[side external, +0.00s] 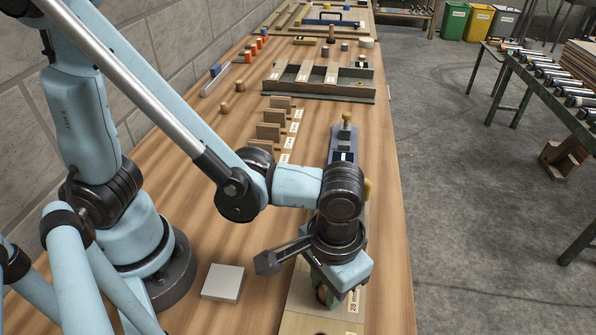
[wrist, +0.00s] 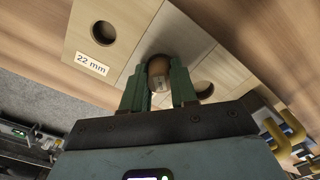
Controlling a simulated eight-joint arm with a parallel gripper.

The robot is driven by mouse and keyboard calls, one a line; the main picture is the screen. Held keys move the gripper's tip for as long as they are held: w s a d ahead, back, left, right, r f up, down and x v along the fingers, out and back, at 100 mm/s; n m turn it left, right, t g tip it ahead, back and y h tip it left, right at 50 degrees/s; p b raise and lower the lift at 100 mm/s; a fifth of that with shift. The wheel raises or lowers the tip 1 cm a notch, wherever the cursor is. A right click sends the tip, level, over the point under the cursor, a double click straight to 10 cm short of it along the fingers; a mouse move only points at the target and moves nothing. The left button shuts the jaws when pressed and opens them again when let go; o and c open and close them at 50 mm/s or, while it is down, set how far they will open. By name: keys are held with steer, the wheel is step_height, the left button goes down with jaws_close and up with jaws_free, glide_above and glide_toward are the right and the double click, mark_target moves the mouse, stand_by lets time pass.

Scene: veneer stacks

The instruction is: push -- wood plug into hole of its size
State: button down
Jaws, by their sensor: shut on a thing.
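My gripper (wrist: 158,82) has green fingers and is shut on a brown wood plug (wrist: 158,67), which shows between the fingertips in the wrist view. The plug is over the middle panel of a pale wood board (wrist: 140,45); whether it touches the board or sits in a hole I cannot tell. A round hole (wrist: 103,33) labelled 22 mm is left of the plug, and another hole (wrist: 204,90) is partly hidden to its right. In the side view my gripper (side external: 326,294) is low over the board (side external: 300,308), near a 28 mm label.
A pale square block (side external: 223,282) lies left of the board. A blue-grey fixture with a knob (side external: 345,140) stands behind my wrist. Upright wood pieces (side external: 268,131) and a divided tray (side external: 320,95) are farther back. The table's right edge is close to the board.

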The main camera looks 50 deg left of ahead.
steer(key=shift+f, duration=0.15)
steer(key=shift+r, duration=0.2)
steer(key=shift+r, duration=0.25)
steer(key=shift+f, duration=0.45)
stand_by(0.8)
steer(key=shift+r, duration=0.45)
stand_by(0.4)
steer(key=shift+n, duration=0.3)
steer(key=shift+f, duration=0.45)
